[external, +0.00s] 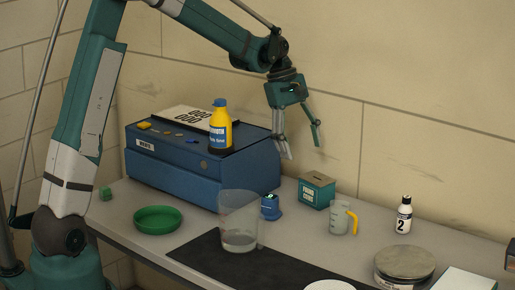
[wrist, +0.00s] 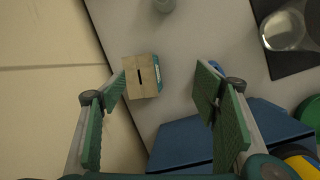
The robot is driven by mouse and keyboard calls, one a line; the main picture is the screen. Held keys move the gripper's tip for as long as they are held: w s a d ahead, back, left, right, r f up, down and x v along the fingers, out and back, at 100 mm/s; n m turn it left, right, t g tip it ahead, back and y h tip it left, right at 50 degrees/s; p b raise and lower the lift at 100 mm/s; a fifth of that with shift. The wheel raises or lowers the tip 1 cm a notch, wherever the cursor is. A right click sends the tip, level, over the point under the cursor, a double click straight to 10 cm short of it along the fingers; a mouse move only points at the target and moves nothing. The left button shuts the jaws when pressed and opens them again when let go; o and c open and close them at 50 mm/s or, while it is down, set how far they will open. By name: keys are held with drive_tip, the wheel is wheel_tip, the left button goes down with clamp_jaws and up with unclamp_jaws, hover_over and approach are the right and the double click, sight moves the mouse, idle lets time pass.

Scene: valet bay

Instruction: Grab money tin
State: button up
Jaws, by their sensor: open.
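The money tin (external: 317,191) is a small teal box with a tan top and a pale label on its front. It stands upright on the grey table near the wall, right of the blue cabinet. In the wrist view the tin (wrist: 142,76) shows from above, with a dark slot in its top. My gripper (external: 302,151) is open and empty, above and slightly left of the tin. In the wrist view the gripper (wrist: 162,84) has its fingers spread wide, and the tin appears between them, nearer the left finger.
The blue cabinet (external: 180,178) carries a yellow bottle (external: 220,128) left of my gripper. A white bottle (external: 404,215) is further right.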

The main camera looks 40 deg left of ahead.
drive_tip(key=n+g+p, duration=0.1)
drive_tip(key=n+p, duration=0.1)
hover_over(315, 177)
drive_tip(key=s, duration=0.1)
drive_tip(key=shift+h, duration=0.4)
wheel_tip(315, 177, down, 5)
drive_tip(key=shift+w+f, duration=0.35)
drive_tip(key=shift+f, duration=0.25)
drive_tip(key=shift+f, duration=0.1)
drive_tip(key=shift+f, duration=2.25)
drive_tip(key=shift+f, duration=0.9)
drive_tip(key=shift+x, duration=1.8)
